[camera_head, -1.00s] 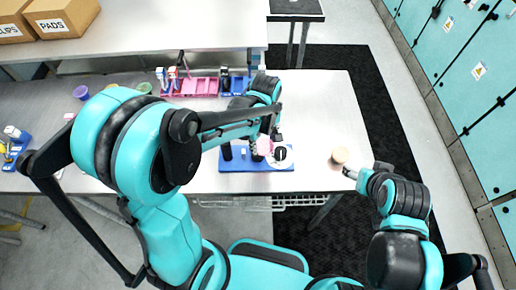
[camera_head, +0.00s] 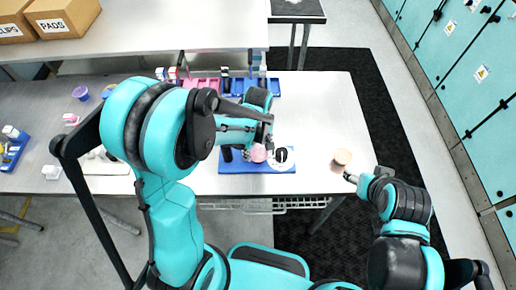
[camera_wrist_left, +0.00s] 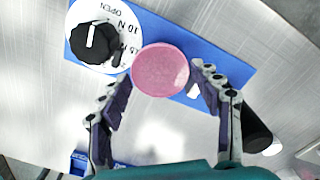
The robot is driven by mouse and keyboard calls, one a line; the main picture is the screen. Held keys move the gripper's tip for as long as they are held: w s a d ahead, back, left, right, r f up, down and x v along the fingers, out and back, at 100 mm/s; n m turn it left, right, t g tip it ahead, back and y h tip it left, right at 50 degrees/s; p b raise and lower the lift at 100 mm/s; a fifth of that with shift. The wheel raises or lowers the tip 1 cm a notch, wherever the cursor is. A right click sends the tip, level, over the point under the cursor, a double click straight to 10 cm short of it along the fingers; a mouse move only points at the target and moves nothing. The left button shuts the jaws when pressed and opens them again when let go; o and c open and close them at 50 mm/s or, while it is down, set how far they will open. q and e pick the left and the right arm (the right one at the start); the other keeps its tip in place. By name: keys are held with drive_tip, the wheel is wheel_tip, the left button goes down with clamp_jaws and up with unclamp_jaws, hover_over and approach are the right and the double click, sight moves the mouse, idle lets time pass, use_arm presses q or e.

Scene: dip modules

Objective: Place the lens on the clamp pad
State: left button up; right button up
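A pink round disc, which I take to be the lens (camera_head: 258,153), is over the blue clamp base (camera_head: 257,167). In the head view my left gripper (camera_head: 264,135) is above the base. My right gripper (camera_head: 350,177) is at the table's front edge; its finger opening is unclear.
A beige round piece (camera_head: 342,157) stands on the table near my right gripper. Pink and blue trays (camera_head: 207,84) holding small parts are at the back.

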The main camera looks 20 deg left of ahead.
sight(258, 152)
use_arm(q)
drive_tip(key=shift+o, duration=0.6)
drive_tip(key=shift+r, duration=0.25)
wheel_tip(258, 152, up, 11)
drive_tip(key=p, duration=0.3)
drive_tip(key=s+a+r+m+t, duration=0.4)
drive_tip(key=s+r+m+t, duration=0.3)
drive_tip(key=s+m, duration=0.3)
drive_tip(key=shift+s+a+m, duration=0.2)
drive_tip(key=shift+a+m, duration=0.1)
drive_tip(key=shift+f, duration=0.1)
